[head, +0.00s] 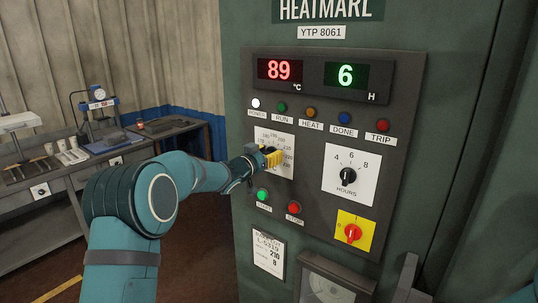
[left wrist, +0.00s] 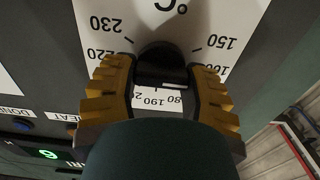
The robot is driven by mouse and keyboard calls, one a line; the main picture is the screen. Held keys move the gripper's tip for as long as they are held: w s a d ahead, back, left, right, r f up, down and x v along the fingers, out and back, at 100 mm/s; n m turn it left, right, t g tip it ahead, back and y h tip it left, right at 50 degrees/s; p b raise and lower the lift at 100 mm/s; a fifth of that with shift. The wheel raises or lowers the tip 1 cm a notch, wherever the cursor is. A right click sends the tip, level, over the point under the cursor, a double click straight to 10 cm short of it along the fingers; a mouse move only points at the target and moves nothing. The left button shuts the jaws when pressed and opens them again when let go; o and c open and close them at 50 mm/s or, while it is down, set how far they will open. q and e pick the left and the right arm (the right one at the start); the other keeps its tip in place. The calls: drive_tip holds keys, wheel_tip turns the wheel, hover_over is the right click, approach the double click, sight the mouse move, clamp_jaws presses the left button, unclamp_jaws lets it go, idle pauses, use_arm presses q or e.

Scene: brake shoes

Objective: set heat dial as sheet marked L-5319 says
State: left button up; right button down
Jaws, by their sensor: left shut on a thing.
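The heat dial is a black knob (left wrist: 160,66) on a white scale plate (head: 283,170) marked in °C; in the left wrist view, 150, 190, 220 and 230 show around it. My left gripper (head: 268,158) has yellow ribbed fingers and is shut on this knob; the fingers sit on both sides of it in the left wrist view (left wrist: 160,88). They hide most of the knob in the head view, and I cannot tell its setting. The sheet marked L-5319 (head: 269,251) hangs low on the cabinet; its figures are small, a three-digit number above an 8.
The red display (head: 279,70) reads 89 °C and the green one (head: 346,76) reads 6 H. The hours knob (head: 348,176), red switch (head: 353,233), green button (head: 263,195) and red button (head: 294,208) are close by. A workbench (head: 75,160) stands at left.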

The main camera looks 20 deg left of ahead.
drive_tip(key=shift+f, duration=0.2)
use_arm(q)
drive_tip(key=m+b, duration=0.3)
drive_tip(key=shift+d+f, duration=0.1)
drive_tip(key=shift+f, duration=0.05)
drive_tip(key=m+b, duration=0.3)
drive_tip(key=m, duration=0.2)
drive_tip(key=shift+d, duration=0.1)
drive_tip(key=m+b, duration=0.2)
drive_tip(key=m, duration=0.1)
drive_tip(key=shift+s+f+m, duration=0.1)
drive_tip(key=shift+m, duration=0.2)
drive_tip(key=m+b, duration=0.2)
drive_tip(key=m, duration=0.1)
drive_tip(key=shift+d+f+m, duration=0.1)
drive_tip(key=shift+m, duration=0.2)
drive_tip(key=m+b, duration=0.3)
drive_tip(key=m, duration=0.2)
drive_tip(key=shift+f, duration=0.1)
drive_tip(key=m+b, duration=0.3)
drive_tip(key=m, duration=0.2)
drive_tip(key=shift+f+m, duration=0.1)
drive_tip(key=shift+m, duration=0.3)
drive_tip(key=shift+m+b, duration=0.75)
drive_tip(key=shift+m, duration=1.05)
use_arm(e)
wheel_tip(320, 180, down, 18)
drive_tip(key=s, duration=0.1)
drive_tip(key=shift+a, duration=0.25)
